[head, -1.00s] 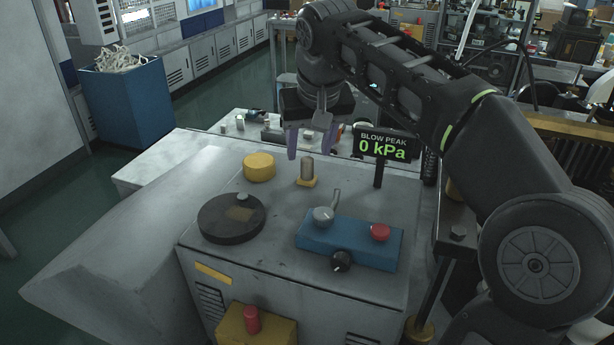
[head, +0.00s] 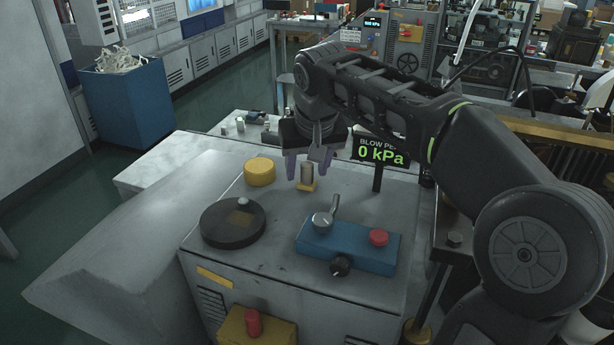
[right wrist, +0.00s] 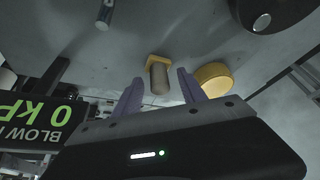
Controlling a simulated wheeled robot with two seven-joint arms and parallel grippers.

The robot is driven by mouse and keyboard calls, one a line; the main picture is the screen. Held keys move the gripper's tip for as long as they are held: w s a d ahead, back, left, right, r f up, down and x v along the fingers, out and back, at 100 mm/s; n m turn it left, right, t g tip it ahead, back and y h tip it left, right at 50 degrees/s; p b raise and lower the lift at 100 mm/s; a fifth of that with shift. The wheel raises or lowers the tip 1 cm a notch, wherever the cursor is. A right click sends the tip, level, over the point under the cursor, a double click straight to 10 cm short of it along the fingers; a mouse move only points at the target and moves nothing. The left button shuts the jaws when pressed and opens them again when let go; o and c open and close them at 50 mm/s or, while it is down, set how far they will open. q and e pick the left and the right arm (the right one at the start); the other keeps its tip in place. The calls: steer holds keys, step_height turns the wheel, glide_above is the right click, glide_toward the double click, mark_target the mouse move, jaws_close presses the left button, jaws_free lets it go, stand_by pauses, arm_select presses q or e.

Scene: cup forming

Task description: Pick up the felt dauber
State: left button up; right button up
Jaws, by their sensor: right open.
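The felt dauber (head: 307,173) looks like a short tan-grey cylinder, upright on a small yellow square base (head: 306,187) on the grey machine top. It also shows in the right wrist view (right wrist: 159,80), between the lines of the two fingers. My right gripper (head: 308,163) is open, its purple fingers pointing down on either side of the dauber's upper part as seen from the head. No contact shows, and I cannot tell how far down past its top the fingertips reach. My left gripper is not in view.
A yellow disc (head: 260,172) lies left of the dauber. A dark round plate (head: 233,222) and a blue control box (head: 347,245) with a lever and red button are nearer. The pressure display (head: 381,152) stands close on the right. Grey machine top is free around the base.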

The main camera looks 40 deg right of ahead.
steer(key=shift+c, duration=0.6)
jaws_close()
